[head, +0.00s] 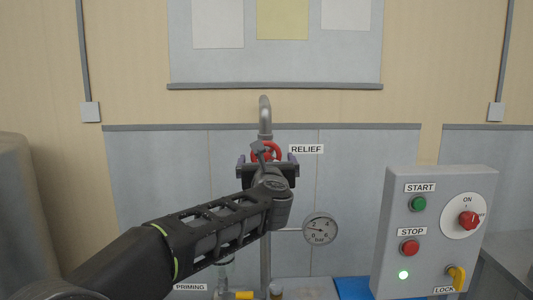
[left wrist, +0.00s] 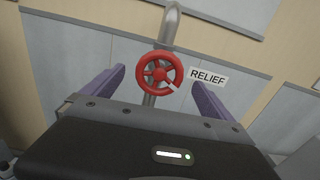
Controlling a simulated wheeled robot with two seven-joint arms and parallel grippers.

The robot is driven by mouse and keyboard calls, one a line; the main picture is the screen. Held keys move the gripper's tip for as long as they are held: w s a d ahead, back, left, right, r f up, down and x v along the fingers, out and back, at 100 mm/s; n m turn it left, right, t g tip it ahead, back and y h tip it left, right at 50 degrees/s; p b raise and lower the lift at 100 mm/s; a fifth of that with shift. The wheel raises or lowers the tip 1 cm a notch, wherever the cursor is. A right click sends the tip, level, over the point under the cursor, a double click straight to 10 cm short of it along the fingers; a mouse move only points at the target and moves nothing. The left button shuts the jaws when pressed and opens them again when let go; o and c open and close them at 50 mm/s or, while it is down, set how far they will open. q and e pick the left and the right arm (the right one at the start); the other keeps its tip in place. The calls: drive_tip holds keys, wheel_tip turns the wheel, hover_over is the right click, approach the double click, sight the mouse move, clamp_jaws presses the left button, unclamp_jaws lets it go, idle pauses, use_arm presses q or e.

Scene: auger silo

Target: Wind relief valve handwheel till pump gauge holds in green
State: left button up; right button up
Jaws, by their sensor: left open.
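The red relief valve handwheel (left wrist: 158,73) sits on a grey pipe beside the RELIEF label (head: 306,149). In the head view the handwheel (head: 269,150) is partly hidden behind my left gripper (head: 268,160). In the left wrist view my left gripper (left wrist: 160,90) is open, its purple fingers apart on either side of the handwheel. I cannot tell whether they touch it; a gap shows on both sides. The pump gauge (head: 320,229), marked in bar, hangs right of the pipe; its needle points to the left, low on the scale. No green band can be made out. My right gripper is out of view.
A grey control box (head: 433,232) stands at right with a green START button, a red STOP button, a red ON knob, a lit green lamp and a yellow LOCK lever. A PRIMING label (head: 191,287) and yellow handle (head: 243,295) are low at the left. A large tank (head: 22,215) stands far left.

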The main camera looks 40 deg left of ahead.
use_arm(q)
drive_tip(key=p+x, duration=0.2)
drive_tip(key=x, duration=0.5)
drive_tip(key=shift+c, duration=0.3)
drive_tip(key=c, duration=1.3)
drive_tip(key=shift+m, duration=0.4)
